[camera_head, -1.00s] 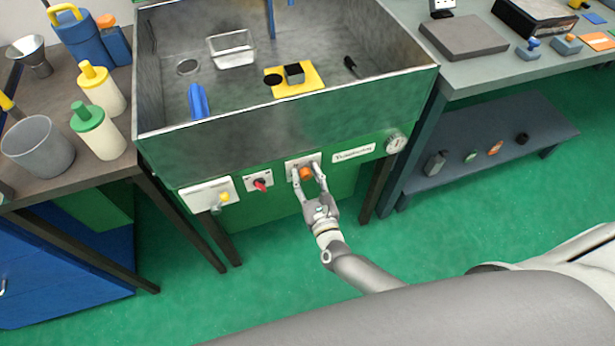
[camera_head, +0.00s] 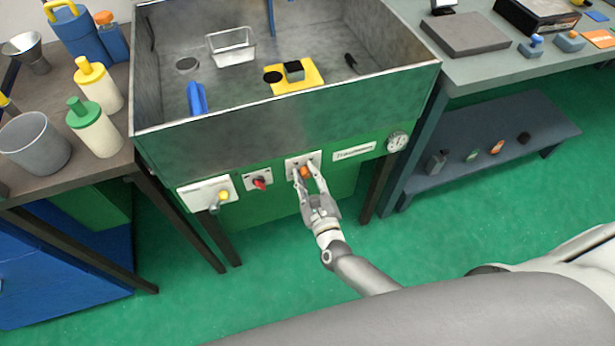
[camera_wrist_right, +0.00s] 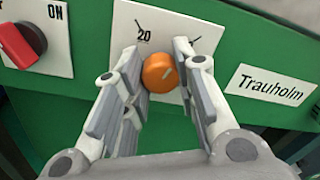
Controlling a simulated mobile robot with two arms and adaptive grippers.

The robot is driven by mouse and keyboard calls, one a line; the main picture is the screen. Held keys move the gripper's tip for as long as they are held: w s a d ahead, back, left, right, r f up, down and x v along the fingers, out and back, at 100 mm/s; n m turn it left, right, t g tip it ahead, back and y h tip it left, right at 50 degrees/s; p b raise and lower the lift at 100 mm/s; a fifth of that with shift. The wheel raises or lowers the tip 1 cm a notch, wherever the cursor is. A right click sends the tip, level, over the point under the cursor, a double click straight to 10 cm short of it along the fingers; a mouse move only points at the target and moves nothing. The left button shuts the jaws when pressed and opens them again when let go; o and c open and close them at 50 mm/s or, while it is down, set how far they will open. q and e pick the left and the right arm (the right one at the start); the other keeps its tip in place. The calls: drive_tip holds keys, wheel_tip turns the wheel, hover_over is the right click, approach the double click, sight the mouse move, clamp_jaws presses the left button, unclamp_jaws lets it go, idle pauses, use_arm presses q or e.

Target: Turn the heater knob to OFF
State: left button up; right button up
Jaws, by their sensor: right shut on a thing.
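An orange knob (camera_head: 305,172) sits on a white dial plate on the green front panel of the sink. In the right wrist view the orange knob (camera_wrist_right: 160,73) has a pale line tilted off vertical, and the plate shows "20" at its upper left. My right gripper (camera_head: 304,176) is shut on the orange knob, one finger on each side; its fingers also show in the right wrist view (camera_wrist_right: 160,80). A red knob (camera_head: 259,183) on its own plate is to the left; "ON" is printed beside the red knob (camera_wrist_right: 22,45). My left gripper is out of view.
Further left on the panel is a plate with a yellow knob (camera_head: 223,195). A label (camera_head: 354,152) and a round gauge (camera_head: 397,141) are to the right. The metal sink (camera_head: 280,122) overhangs the panel. The green floor in front is clear.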

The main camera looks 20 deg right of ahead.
drive_tip(key=n, duration=0.6)
drive_tip(key=shift+n+b, duration=0.3)
drive_tip(key=n, duration=0.3)
drive_tip(key=shift+n, duration=0.4)
drive_tip(key=n, duration=0.3)
drive_tip(key=shift+n+y+p, duration=0.3)
drive_tip(key=shift+n, duration=0.1)
drive_tip(key=n, duration=0.3)
drive_tip(key=shift+n+p, duration=0.3)
drive_tip(key=shift+n, duration=0.1)
drive_tip(key=n, duration=0.3)
drive_tip(key=shift+n+p, duration=0.3)
drive_tip(key=shift+p, duration=0.1)
drive_tip(key=n, duration=0.4)
drive_tip(key=shift+f+y+p, duration=0.1)
drive_tip(key=shift+y+p, duration=0.2)
drive_tip(key=shift+p, duration=0.1)
drive_tip(key=shift+n, duration=1.4)
drive_tip(key=shift+s+f, duration=0.1)
